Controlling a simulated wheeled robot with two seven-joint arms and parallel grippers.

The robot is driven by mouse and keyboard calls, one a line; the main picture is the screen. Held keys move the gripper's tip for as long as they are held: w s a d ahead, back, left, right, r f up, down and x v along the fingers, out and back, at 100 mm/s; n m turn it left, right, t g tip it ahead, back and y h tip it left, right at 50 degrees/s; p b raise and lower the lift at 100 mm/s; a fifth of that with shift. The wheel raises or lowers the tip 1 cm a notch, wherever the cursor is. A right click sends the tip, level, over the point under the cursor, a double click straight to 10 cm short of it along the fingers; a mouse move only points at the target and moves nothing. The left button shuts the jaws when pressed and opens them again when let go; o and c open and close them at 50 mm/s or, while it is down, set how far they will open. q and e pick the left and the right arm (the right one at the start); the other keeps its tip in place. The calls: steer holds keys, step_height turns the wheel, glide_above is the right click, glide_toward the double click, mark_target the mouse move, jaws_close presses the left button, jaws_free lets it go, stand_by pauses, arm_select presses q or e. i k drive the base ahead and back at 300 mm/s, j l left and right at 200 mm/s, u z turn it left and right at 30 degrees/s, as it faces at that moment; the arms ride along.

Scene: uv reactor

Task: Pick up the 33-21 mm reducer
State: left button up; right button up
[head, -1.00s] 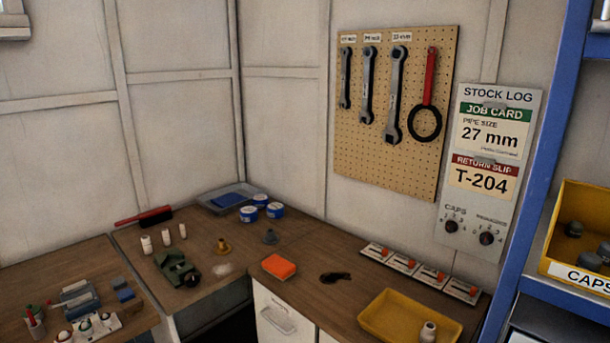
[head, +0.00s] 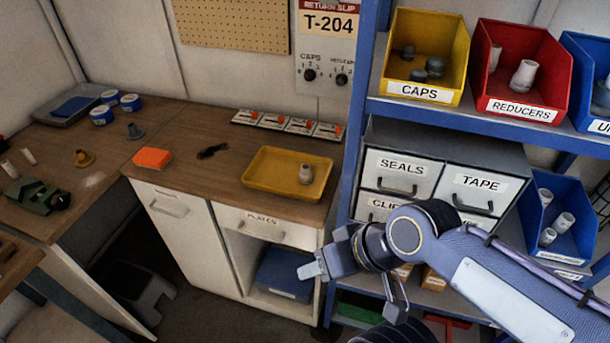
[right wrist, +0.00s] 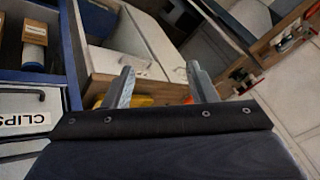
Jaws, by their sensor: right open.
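Two off-white reducers are in the red REDUCERS bin (head: 518,112) on the upper shelf in the head view: a larger tapered one (head: 523,76) in front and a narrower one (head: 495,56) behind it to the left. Sizes cannot be read, so I cannot tell which is 33-21 mm. A similar off-white fitting (head: 306,174) stands in the yellow tray (head: 265,183) on the bench. My right gripper (head: 352,288) is open and empty, below and left of the bins, in front of the bench. Its spread fingers show in the right wrist view (right wrist: 160,72). My left gripper is out of view.
The blue shelf post (head: 357,110) stands between bench and bins. The yellow CAPS bin (head: 421,92) adjoins the red bin, a blue bin (head: 600,118) is to its right. Drawers (head: 430,180) and a lower blue bin of white fittings (head: 562,245) sit below.

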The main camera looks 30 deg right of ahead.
mark_target(306, 175)
steer(key=i+j, duration=0.1)
steer(key=i, duration=0.2)
steer(key=i+j, duration=0.15)
steer(key=i, duration=0.15)
steer(key=i+j+z, duration=0.1)
steer(key=i+z, duration=0.15)
steer(key=z, duration=0.2)
steer(key=i+j+z, duration=0.2)
steer(key=z, duration=0.2)
steer(key=i+j+z, duration=0.2)
steer(key=z, duration=0.65)
